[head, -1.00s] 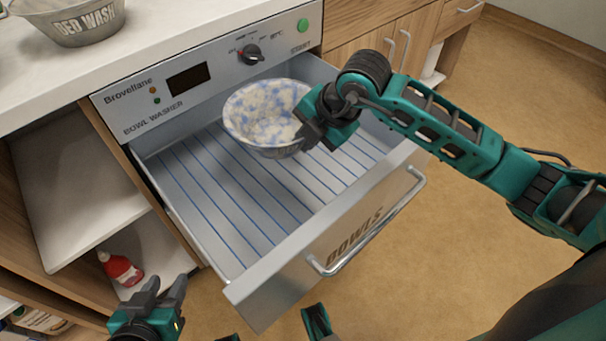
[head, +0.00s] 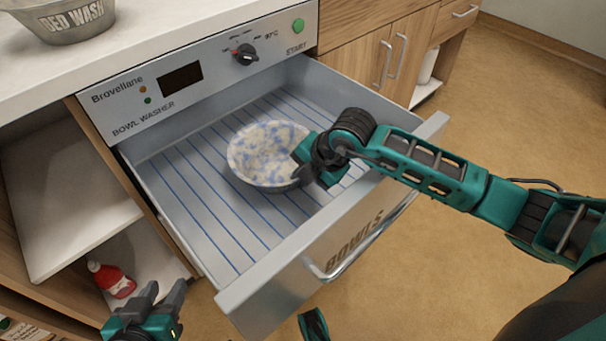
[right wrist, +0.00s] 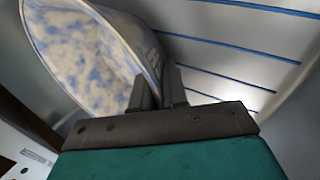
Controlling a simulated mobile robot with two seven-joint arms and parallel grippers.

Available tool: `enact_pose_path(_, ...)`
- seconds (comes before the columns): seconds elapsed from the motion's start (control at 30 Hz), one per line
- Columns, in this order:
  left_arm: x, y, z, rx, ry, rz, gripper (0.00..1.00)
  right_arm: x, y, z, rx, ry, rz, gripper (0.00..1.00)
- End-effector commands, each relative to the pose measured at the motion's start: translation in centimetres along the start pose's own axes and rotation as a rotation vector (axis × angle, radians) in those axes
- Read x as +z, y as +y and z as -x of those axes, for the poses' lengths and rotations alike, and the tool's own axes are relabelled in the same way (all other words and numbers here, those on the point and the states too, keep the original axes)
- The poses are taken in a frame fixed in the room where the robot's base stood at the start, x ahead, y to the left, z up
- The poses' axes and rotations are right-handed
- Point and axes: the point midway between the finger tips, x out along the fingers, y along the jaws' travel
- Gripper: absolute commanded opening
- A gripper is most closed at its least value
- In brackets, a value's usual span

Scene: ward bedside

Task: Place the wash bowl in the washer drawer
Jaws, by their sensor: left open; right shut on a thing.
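The wash bowl (head: 262,152), cream with blue speckles and a grey outside, is inside the open washer drawer (head: 190,195), near its middle. My right gripper (head: 303,170) is shut on the bowl's right rim. The right wrist view shows the bowl (right wrist: 85,50) with its wall between the fingers (right wrist: 160,90). The bowl is low over the blue-lined drawer floor; I cannot tell whether it touches it. My left gripper (head: 158,300) is open and empty at the lower left, outside the drawer.
A grey basin (head: 65,18) marked BED WASH stands on the white counter (head: 30,75). The washer panel (head: 190,75) is behind the drawer. A red bottle (head: 112,280) is on the low shelf at left. The drawer floor around the bowl is clear.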

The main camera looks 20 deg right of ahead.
Motion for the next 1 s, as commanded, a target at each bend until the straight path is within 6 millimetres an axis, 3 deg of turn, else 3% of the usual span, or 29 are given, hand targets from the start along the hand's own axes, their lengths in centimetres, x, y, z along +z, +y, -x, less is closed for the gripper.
enact_pose_path(0.07,0.1,0.0,-0.1,0.000,0.000,-0.001,0.43,0.0,0.0,-0.1,0.001,0.000,0.000,0.00)
enact_pose_path(0.1,0.1,0.0,-0.1,0.000,0.000,-0.001,0.43,0.0,-0.1,-0.1,0.000,0.000,0.000,0.16)
enact_pose_path(0.33,0.2,-0.1,-0.1,-0.001,-0.003,-0.002,0.43,0.0,0.0,-0.1,0.000,0.000,0.000,0.38)
enact_pose_path(0.67,0.3,-0.2,0.0,-0.004,-0.009,-0.002,0.43,0.0,0.1,0.5,0.001,0.000,0.000,0.39)
enact_pose_path(1.0,-1.1,-0.7,1.0,-0.019,0.004,-0.009,0.43,0.0,0.2,7.2,0.001,-0.002,0.002,0.39)
